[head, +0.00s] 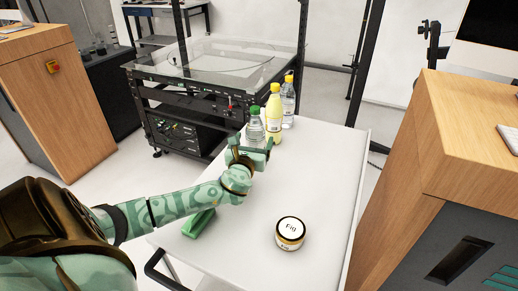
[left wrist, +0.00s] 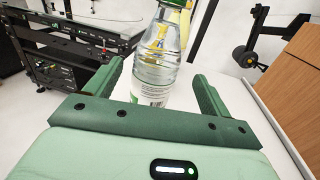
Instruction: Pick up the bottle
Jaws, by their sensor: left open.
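A clear bottle with a green cap (head: 255,128) stands upright on the white cart top (head: 330,180), near its far left edge. My left gripper (head: 251,145) is open right at this bottle, on its near side, and hides its lower part in the head view. My right gripper is not in view.
A jar labelled "Fig" (head: 290,234) stands at the near right of the cart top, and a green object (head: 199,222) lies beneath my left arm. A glass-topped machine (head: 200,60) stands beyond. A wooden desk (head: 460,140) is at right. The cart's right side is clear.

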